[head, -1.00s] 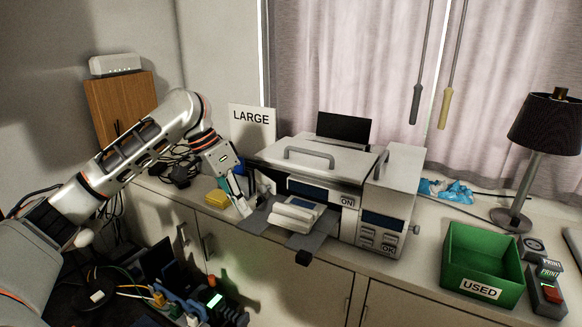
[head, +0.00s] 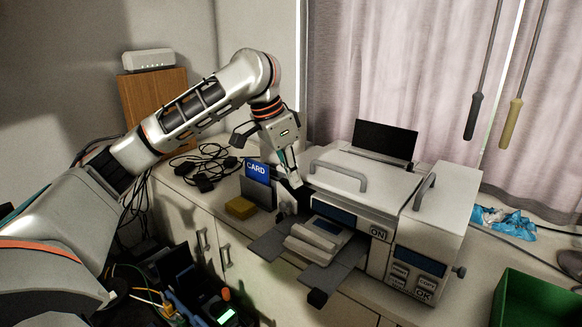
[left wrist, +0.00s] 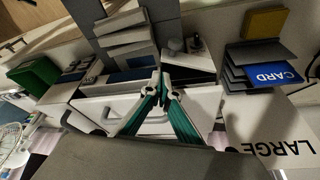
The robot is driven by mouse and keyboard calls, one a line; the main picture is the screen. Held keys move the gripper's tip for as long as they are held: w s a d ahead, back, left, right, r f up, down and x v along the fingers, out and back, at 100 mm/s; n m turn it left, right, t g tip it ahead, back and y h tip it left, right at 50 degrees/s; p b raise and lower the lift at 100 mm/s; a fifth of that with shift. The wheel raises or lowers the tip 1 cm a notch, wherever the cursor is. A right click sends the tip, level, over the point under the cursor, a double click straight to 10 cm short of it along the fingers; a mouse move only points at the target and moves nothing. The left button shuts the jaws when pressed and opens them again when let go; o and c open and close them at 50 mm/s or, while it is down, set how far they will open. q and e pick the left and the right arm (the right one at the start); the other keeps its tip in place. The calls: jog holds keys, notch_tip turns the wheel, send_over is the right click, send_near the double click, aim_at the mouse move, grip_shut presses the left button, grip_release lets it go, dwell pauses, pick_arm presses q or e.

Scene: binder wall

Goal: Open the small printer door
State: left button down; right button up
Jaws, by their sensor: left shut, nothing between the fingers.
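The white printer (head: 345,205) stands on the counter under the window. Its wide top lid has a grey handle (head: 338,174), and a narrower section at its right has a second handle (head: 425,191). Both covers look shut. My left gripper (head: 292,182) is shut and empty, pointing down at the left end of the printer's top; I cannot tell whether it touches. In the left wrist view its fingertips (left wrist: 161,76) meet over the printer (left wrist: 205,105). My right gripper is not in view.
A blue CARD holder (head: 257,171) and a yellow block (head: 240,207) lie left of the printer. The paper tray (head: 320,238) juts out in front. A green bin (head: 535,300) is at the right. The LARGE sign (left wrist: 285,148) shows in the wrist view.

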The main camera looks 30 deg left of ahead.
pick_arm(q)
jog(key=shift+x, duration=2.5)
